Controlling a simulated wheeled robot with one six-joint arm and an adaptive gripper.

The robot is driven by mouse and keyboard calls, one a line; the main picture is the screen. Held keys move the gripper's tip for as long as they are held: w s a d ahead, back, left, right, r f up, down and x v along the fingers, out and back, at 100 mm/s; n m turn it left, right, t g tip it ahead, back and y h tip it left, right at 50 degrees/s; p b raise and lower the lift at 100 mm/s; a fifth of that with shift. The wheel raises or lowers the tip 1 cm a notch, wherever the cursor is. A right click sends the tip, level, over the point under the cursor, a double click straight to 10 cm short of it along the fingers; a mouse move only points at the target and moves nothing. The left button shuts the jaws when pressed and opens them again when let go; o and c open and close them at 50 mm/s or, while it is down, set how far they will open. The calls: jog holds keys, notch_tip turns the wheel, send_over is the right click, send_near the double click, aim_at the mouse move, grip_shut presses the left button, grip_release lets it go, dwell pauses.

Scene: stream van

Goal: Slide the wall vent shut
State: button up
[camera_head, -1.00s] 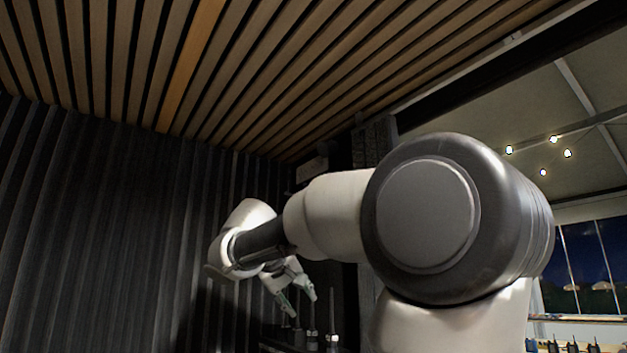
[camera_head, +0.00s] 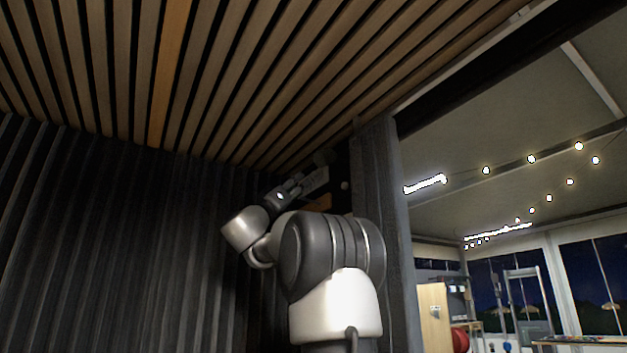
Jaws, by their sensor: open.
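My gripper (camera_head: 300,181) is raised in the far corner, just under the slatted ceiling. It is open and looks small and dark at this distance. A grey box-like fitting (camera_head: 318,180) is on the dark end wall right beside the fingers; it may be the wall vent. I cannot tell whether the gripper touches it, and its slider and opening are not clear. An orange-brown patch (camera_head: 321,202) shows just below it, and a small pale round spot (camera_head: 345,185) lies to its right. My arm hides the area below.
A dark corrugated wall (camera_head: 120,240) fills the left. The wooden slatted ceiling (camera_head: 250,70) is close above my gripper. A dark ribbed post (camera_head: 378,190) stands right of the corner. Beyond it is a lit space with string lights, windows and a wooden panel (camera_head: 433,315).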

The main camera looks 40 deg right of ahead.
aim_at(312, 175)
jog(key=x, duration=0.7)
jog(key=shift+d+r, duration=0.15)
jog(key=shift+d, duration=0.05)
